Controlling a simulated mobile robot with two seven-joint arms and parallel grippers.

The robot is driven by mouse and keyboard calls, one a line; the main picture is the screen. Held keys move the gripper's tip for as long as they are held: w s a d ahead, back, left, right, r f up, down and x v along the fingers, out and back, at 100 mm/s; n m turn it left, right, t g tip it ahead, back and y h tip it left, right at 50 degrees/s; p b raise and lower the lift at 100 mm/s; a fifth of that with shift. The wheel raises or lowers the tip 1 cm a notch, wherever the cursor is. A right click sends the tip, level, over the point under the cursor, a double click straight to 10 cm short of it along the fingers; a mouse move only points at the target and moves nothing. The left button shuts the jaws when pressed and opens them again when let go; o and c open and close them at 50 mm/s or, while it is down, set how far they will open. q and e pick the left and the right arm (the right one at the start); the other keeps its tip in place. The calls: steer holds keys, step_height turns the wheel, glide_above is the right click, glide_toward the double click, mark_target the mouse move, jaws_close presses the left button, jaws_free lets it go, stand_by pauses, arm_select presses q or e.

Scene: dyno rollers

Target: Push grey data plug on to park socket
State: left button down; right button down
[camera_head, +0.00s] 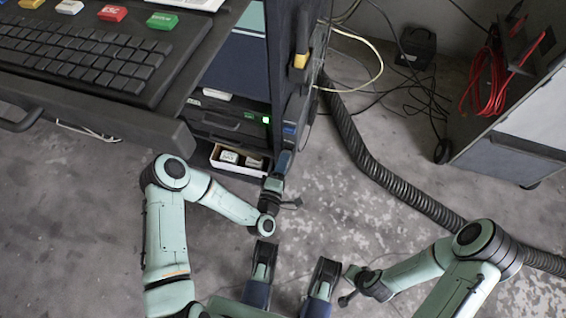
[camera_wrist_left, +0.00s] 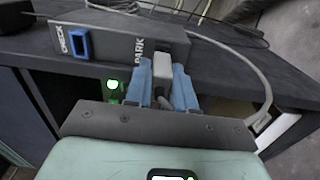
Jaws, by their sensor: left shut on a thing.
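My left gripper (camera_wrist_left: 166,84) has blue fingers shut on the grey data plug (camera_wrist_left: 162,70). A grey cable curves from the plug to the right. A dark grey box (camera_wrist_left: 115,42) in front of the plug carries the labels CHECK and PARK. The CHECK socket (camera_wrist_left: 75,43) is blue-rimmed and empty. The plug is at the PARK label; the park socket itself is hidden behind plug and fingers, so I cannot tell how far the plug sits in. In the head view, my left gripper (camera_head: 283,162) is at the cabinet's side. My right gripper (camera_head: 348,285) is low, away from the cabinet.
A keyboard shelf (camera_head: 185,135) juts out at the left. A white tray (camera_head: 218,163) with small items is beside my left arm. A thick black hose (camera_head: 355,150) crosses the floor. A cart (camera_head: 500,150) with a red cable stands right.

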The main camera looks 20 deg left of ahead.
arm_select(q)
steer(key=shift+w, duration=0.7)
stand_by(0.6)
steer(key=c, duration=0.9)
jaws_free()
steer(key=shift+o, duration=0.2)
arm_select(e)
steer(key=shift+w, duration=0.15)
arm_select(q)
steer(key=s+p, duration=0.2)
steer(key=s, duration=1.1)
steer(key=shift+s+a+p, duration=0.2)
steer(key=shift+s+p, duration=0.05)
steer(key=shift+p, duration=0.15)
arm_select(e)
steer(key=w+a+r+t, duration=0.1)
steer(key=w+r, duration=0.3)
steer(key=r, duration=0.1)
steer(key=shift+w+t, duration=0.15)
steer(key=shift+t, duration=0.25)
